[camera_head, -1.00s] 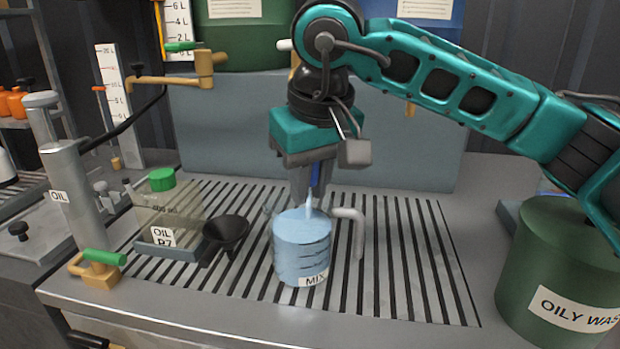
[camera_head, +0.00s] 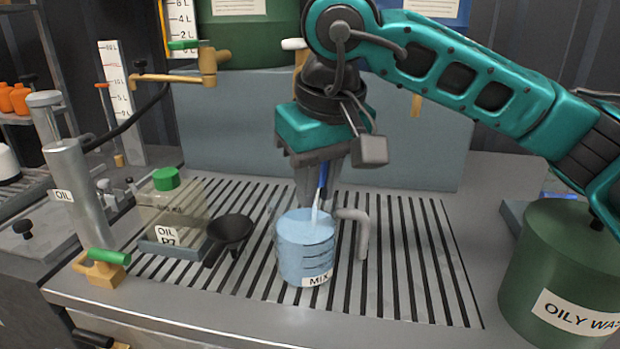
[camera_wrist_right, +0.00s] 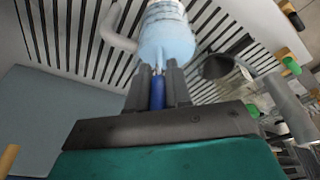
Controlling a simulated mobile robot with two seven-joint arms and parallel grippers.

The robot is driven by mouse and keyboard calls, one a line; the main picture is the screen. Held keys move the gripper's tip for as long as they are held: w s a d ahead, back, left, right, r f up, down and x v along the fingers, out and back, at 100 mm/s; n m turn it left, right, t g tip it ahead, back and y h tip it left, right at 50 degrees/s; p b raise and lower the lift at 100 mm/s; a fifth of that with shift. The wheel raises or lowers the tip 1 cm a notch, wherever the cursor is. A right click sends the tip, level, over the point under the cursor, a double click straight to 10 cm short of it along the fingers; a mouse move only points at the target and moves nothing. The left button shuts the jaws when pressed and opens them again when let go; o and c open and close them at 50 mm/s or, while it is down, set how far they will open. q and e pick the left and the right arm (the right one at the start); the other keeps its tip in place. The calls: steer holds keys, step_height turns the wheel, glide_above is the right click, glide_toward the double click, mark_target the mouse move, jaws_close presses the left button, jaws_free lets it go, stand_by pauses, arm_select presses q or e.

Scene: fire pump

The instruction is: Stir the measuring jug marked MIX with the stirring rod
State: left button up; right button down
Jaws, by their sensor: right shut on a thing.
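The measuring jug marked MIX (camera_head: 304,252) stands upright on the slatted grating, holding pale blue liquid. Its grey handle points right. It also shows in the right wrist view (camera_wrist_right: 166,38). My right gripper (camera_head: 321,190) is above the jug, pointing down, shut on the stirring rod. The rod has a blue grip (camera_head: 322,178) and a pale lower part that goes down into the jug's mouth. In the right wrist view the blue grip (camera_wrist_right: 157,92) sits between the two fingers. The rod's lower end is hidden in the jug. My left gripper is not in view.
A black funnel (camera_head: 231,230) lies close left of the jug. Beyond it stand an oil container with a green cap (camera_head: 166,180) and a grey OIL cylinder (camera_head: 78,195). A green OILY WASTE drum (camera_head: 560,270) is at the right. The grating right of the jug is clear.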

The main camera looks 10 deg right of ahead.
steer(key=shift+d+r, duration=0.2)
steer(key=shift+r, duration=0.2)
steer(key=shift+r+p, duration=0.4)
steer(key=shift+p, duration=0.1)
steer(key=shift+p+v, duration=2.15)
steer(key=shift+v, duration=1.05)
steer(key=shift+a+r, duration=0.15)
steer(key=shift+r, duration=0.2)
steer(key=shift+s+r+p, duration=0.1)
steer(key=shift+r+p, duration=0.5)
steer(key=shift+p, duration=0.05)
steer(key=shift+s+r, duration=0.1)
steer(key=shift+r, duration=0.05)
